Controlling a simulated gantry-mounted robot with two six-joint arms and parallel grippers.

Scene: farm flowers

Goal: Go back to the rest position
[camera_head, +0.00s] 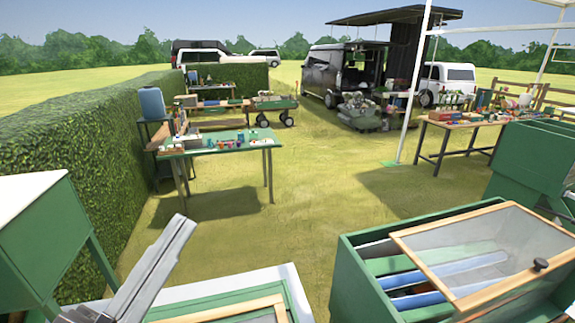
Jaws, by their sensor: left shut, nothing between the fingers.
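My left gripper (183,228) shows at the lower left as long grey fingers pointing up and to the right. Its fingers lie together, with nothing seen between them. It is above the left part of a white and green surface (225,287) with a light wooden frame (235,310), at the bottom edge of the view. I cannot tell whether it touches anything. My right gripper is not in view.
A green box (352,275) with a tilted, wood-framed clear lid (480,250) stands at the lower right. A green cabinet (35,240) is at the left, beside a hedge (80,140). Open grass (300,210) lies ahead, with tables and vehicles beyond.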

